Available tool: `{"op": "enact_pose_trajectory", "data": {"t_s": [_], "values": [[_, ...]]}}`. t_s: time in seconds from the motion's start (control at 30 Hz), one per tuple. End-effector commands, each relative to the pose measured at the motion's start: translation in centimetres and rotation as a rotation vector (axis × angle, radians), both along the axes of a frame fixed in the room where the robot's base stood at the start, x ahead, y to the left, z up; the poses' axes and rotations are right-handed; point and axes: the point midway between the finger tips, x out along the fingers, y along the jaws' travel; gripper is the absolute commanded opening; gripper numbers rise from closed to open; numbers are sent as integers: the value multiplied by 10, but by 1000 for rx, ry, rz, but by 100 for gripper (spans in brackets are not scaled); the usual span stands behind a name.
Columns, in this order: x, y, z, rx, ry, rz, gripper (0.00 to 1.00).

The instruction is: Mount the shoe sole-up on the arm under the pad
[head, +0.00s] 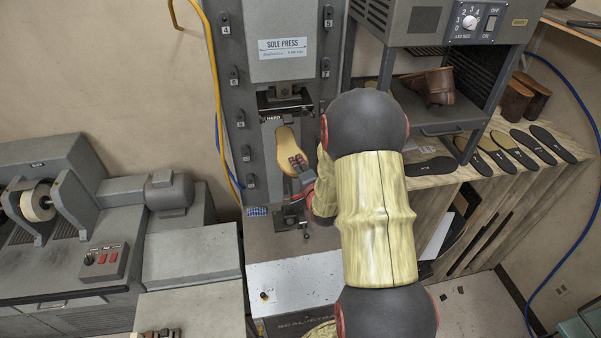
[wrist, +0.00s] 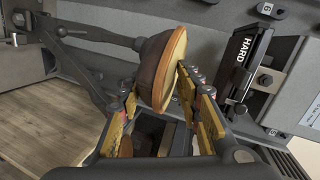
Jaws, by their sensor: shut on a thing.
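The shoe (head: 284,140) is brown with a tan sole, and the sole faces the pad side. In the wrist view the shoe (wrist: 157,70) sits between the fingers of my gripper (wrist: 165,95), which is shut on it. The gripper (head: 299,166) also shows in the head view at the shoe's near end. The pad (head: 283,101), marked HARD, is just above the shoe; in the wrist view the pad (wrist: 247,62) is apart from the sole. The press arm (wrist: 95,36) runs up to the shoe's underside; whether it is inside the shoe is hidden.
The sole press (head: 284,45) stands at the wall. A grey rack (head: 440,130) with brown shoes is at the right, beside a wooden shelf with several dark insoles (head: 505,150). A grinding machine (head: 50,200) fills the left. My own arm hides part of the press's right side.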

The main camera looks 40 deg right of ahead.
Motion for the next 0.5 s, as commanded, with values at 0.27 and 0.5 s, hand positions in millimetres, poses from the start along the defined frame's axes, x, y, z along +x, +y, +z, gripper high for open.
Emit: {"op": "enact_pose_trajectory", "data": {"t_s": [0.27,0.5], "values": [[22,-14,1,-1,-2,0,0],[40,-25,0,-1,-1,-1,0]]}}
